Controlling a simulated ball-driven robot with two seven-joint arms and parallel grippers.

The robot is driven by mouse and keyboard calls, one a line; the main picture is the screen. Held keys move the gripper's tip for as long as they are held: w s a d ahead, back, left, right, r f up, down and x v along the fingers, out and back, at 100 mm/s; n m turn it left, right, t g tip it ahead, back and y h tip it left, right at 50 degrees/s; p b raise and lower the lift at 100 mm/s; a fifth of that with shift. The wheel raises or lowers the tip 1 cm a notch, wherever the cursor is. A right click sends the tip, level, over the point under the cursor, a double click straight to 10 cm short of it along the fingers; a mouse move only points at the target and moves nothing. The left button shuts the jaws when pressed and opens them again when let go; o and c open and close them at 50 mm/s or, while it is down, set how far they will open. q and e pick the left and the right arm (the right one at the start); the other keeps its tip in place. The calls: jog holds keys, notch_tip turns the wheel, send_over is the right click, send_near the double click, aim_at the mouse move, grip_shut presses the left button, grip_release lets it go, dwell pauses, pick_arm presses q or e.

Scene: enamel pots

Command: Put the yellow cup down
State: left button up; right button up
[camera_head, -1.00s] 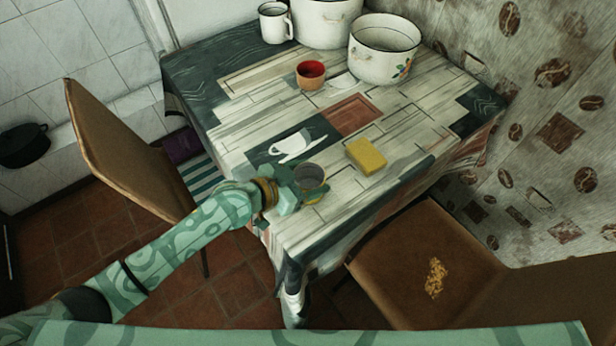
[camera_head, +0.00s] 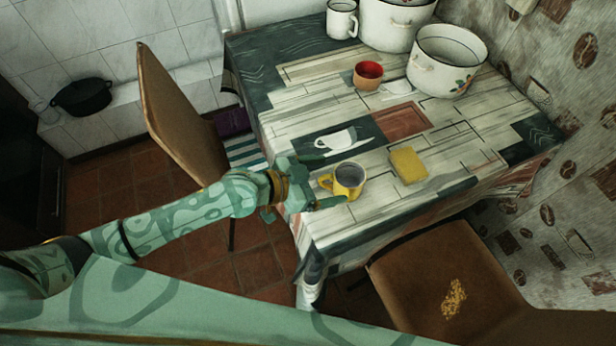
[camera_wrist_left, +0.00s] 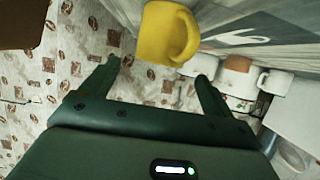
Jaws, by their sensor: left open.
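The yellow cup (camera_head: 348,182) stands upright on the table (camera_head: 352,228) near its front left edge, its grey inside facing up and its handle toward the left. My left gripper (camera_head: 333,179) is open at table height, its fingers on either side of the cup's handle side. In the left wrist view the cup (camera_wrist_left: 163,34) is just beyond and between the spread fingertips (camera_wrist_left: 160,63), apart from both fingers. My right gripper is not in view.
A yellow sponge (camera_head: 408,165) lies right of the cup. Farther back stand a red-lined cup (camera_head: 368,77), a white mug (camera_head: 341,20) and white enamel pots (camera_head: 445,65). Brown chairs stand at the left (camera_head: 180,110) and front right (camera_head: 440,262).

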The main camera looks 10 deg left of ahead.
pick_arm(q)
jog(key=v, duration=0.5)
jog(key=shift+s+a, duration=0.1)
jog(key=shift+a, duration=0.05)
